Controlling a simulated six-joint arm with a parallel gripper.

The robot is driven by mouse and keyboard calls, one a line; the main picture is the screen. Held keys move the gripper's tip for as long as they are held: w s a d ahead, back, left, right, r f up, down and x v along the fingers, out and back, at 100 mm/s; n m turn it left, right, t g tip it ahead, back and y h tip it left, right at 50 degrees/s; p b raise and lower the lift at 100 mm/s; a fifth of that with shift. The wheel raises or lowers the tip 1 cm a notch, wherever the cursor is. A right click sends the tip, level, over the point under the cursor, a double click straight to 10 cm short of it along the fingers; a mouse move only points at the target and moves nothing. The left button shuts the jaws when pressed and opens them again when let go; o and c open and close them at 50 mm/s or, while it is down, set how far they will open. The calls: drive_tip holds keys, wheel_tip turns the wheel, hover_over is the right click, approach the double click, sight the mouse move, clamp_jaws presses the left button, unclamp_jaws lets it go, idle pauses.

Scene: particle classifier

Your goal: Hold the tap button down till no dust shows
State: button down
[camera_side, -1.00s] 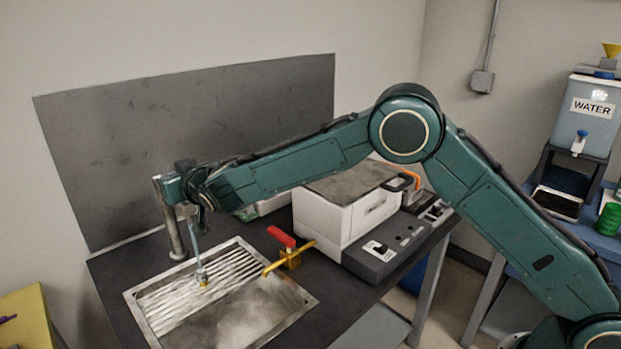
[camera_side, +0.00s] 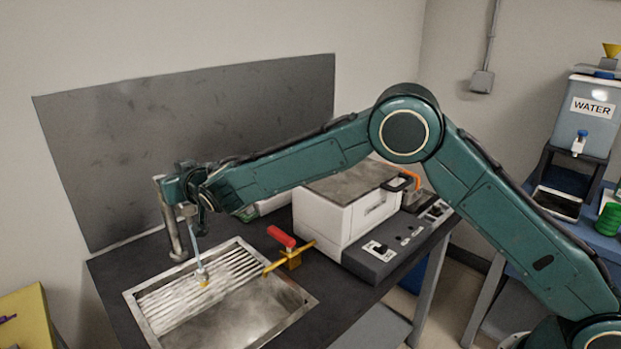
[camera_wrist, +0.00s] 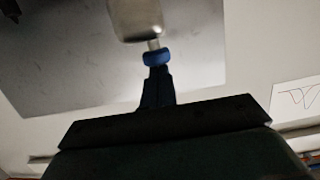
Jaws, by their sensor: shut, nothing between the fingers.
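My gripper (camera_side: 204,202) is above the back left of the metal sink (camera_side: 250,327), at the head of the tap (camera_side: 172,225). In the wrist view its blue fingers (camera_wrist: 157,80) are shut and empty. Their tips meet a blue round part (camera_wrist: 157,57), seemingly the tap button, beside the metal tap head (camera_wrist: 135,14). How far the button is pressed is hard to tell. A thin pale line (camera_side: 198,256), water or a tube, runs down to a small yellow piece (camera_side: 204,283) over the ribbed part. The sink floor has brownish smudges; I cannot tell whether these are dust.
A red-handled valve (camera_side: 281,237) with a yellow pipe stands at the sink's right edge. A white box (camera_side: 335,215) on a grey control base (camera_side: 385,262) is further right. A tall grey panel (camera_side: 130,150) stands behind. A yellow surface (camera_side: 28,318) is at far left.

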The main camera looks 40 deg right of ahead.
drive_tip(key=shift+f, duration=0.2)
drive_tip(key=shift+s+r, duration=0.25)
drive_tip(key=shift+r, duration=0.9)
drive_tip(key=shift+s+r, duration=0.2)
drive_tip(key=shift+r, duration=0.95)
drive_tip(key=v, duration=0.9)
